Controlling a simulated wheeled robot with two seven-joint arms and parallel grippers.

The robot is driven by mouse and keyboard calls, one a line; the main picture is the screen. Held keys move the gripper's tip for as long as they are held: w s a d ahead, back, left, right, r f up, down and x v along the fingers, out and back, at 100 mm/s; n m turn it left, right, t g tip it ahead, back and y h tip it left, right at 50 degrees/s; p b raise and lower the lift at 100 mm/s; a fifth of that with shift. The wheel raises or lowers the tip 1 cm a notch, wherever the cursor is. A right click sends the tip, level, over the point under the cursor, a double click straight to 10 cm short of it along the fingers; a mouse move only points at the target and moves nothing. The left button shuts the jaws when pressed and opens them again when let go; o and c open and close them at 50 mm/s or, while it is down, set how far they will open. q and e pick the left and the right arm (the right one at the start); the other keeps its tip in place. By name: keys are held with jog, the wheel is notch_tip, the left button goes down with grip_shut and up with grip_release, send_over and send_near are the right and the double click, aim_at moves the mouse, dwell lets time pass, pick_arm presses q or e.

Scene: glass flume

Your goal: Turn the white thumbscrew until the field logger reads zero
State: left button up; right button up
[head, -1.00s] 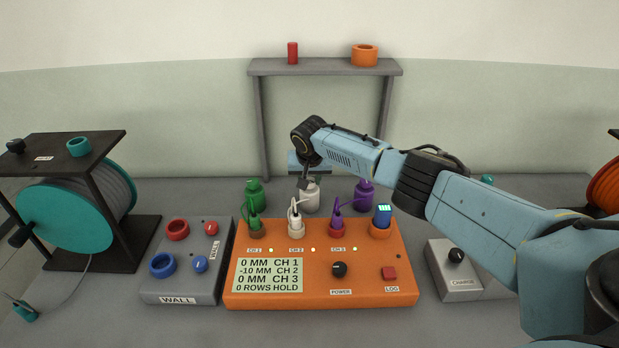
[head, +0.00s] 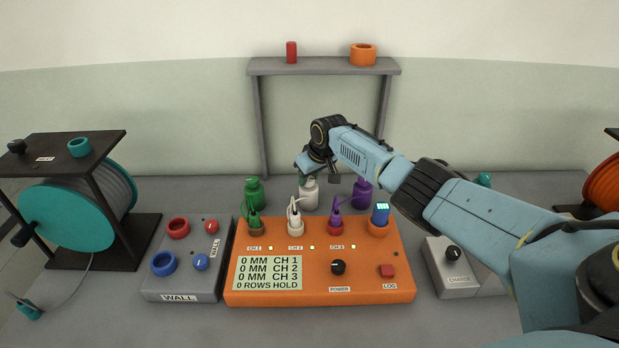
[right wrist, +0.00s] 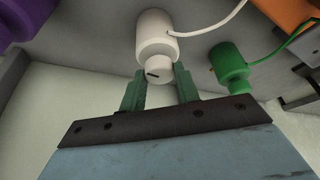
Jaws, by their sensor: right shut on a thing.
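The orange field logger (head: 320,292) stands in the middle of the bench. Its display (head: 268,272) reads 0 MM on CH 1, CH 2 and CH 3, and 0 ROWS HOLD. The white bottle-shaped unit (head: 309,196) stands behind it, with its top hidden by my right gripper in the head view. In the right wrist view, the white thumbscrew (right wrist: 154,75) with a dark mark is on the end of the white unit (right wrist: 157,38). My right gripper (right wrist: 160,76) is shut on it, a green finger on each side. My left gripper is not in view.
A grey WALL box (head: 190,284) is left of the logger, a grey CHARGE box (head: 452,277) right. A shelf (head: 325,67) rises behind. The front bench is clear.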

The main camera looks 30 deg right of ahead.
jog(key=shift+n, duration=0.5)
jog(key=o, duration=1)
jog(key=shift+c, duration=0.2)
jog(key=shift+r, duration=0.1)
jog(key=shift+s+r, duration=0.15)
jog(key=shift+r, duration=0.4)
jog(key=p+v, duration=0.2)
jog(key=v, duration=1)
jog(key=shift+d, duration=0.25)
jog(key=shift+r, duration=0.15)
